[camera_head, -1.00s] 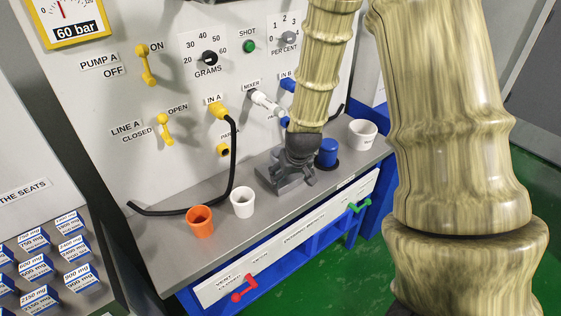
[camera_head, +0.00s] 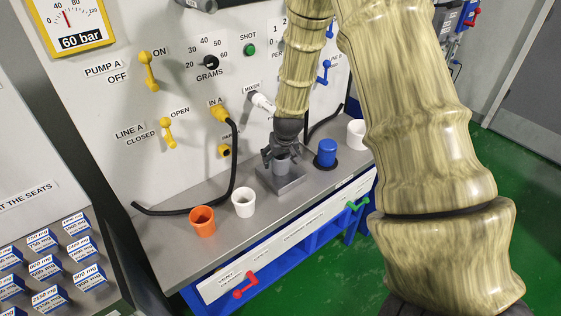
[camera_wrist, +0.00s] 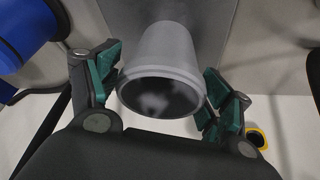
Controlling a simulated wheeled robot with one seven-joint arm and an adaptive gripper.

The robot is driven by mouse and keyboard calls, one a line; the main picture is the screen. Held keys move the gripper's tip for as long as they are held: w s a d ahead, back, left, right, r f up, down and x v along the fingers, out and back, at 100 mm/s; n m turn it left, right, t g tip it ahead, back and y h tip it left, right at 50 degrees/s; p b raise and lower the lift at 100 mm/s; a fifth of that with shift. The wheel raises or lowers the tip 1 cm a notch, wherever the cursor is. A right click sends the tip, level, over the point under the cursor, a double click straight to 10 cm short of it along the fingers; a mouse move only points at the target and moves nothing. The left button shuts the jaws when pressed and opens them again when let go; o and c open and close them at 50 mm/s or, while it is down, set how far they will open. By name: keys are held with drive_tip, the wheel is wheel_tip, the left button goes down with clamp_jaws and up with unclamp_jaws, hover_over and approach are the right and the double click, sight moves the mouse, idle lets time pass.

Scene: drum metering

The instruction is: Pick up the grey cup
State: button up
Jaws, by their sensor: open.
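The grey cup (camera_head: 282,163) stands on a grey block-like stand on the bench, below the mixer outlet. In the wrist view the grey cup (camera_wrist: 160,70) shows its dark open mouth towards the camera. My gripper (camera_head: 280,152) is above and around the cup in the head view, and partly covers it. In the wrist view my gripper's (camera_wrist: 163,92) green-padded fingers are open, one on each side of the cup rim. The left finger looks very close to the rim; I cannot tell whether it touches. A small gap shows at the right finger.
An orange cup (camera_head: 202,221) and a white cup (camera_head: 243,203) stand left of the stand (camera_head: 284,182). A black hose (camera_head: 233,160) hangs at the left. The front bench edge has red and green handles.

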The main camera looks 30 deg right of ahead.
drive_tip(key=shift+x, duration=0.8)
drive_tip(key=shift+c, duration=0.2)
drive_tip(key=c, duration=1.1)
drive_tip(key=shift+r, duration=0.1)
